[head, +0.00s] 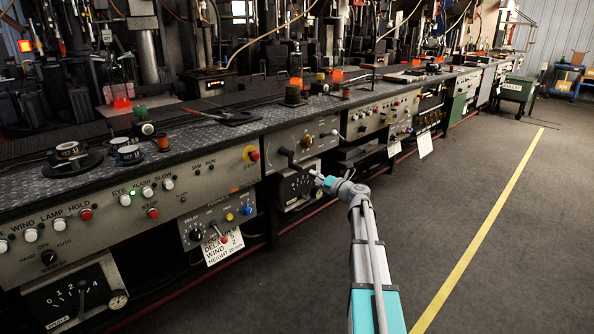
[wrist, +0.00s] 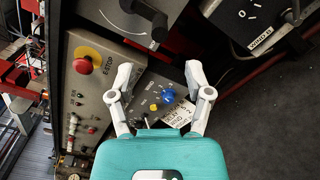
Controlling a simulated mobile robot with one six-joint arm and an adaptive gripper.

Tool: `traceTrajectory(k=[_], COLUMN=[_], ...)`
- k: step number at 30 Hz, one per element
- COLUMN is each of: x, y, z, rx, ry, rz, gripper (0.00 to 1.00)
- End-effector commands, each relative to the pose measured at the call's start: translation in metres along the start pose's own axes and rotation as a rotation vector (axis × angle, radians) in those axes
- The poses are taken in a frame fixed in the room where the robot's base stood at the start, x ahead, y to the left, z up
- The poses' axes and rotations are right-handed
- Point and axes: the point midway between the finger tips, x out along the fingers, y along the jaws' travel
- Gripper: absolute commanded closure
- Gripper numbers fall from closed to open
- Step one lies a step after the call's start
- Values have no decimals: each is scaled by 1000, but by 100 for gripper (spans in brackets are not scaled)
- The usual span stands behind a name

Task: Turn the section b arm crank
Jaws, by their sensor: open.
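The black arm crank (head: 290,158) sits on the grey front panel of the bench, near the middle of the head view. In the wrist view its dark arm and rounded knob (wrist: 158,33) show at the top, beyond the fingertips. My gripper (head: 318,178) is in front of this panel, just right of the crank and slightly lower. In the wrist view my gripper (wrist: 160,68) has its two grey fingers spread with nothing held between them. The crank appears apart from the fingers. A section label naming this crank cannot be read clearly.
A red E-stop button (wrist: 83,65) on a yellow plate is left of the fingers. A blue knob (head: 247,210) and a hanging paper label (head: 222,246) are on the lower panel. A black dial box (head: 297,186) is below the crank. The floor (head: 430,200) to the right is clear.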

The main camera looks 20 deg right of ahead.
Motion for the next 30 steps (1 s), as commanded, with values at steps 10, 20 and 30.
traceTrajectory(k=[10,20,30], x=[57,91,96], y=[-1,0,0], z=[1,0,0], rx=[0,0,0], ry=[1,0,0], rz=[1,0,0], gripper=[35,35,35])
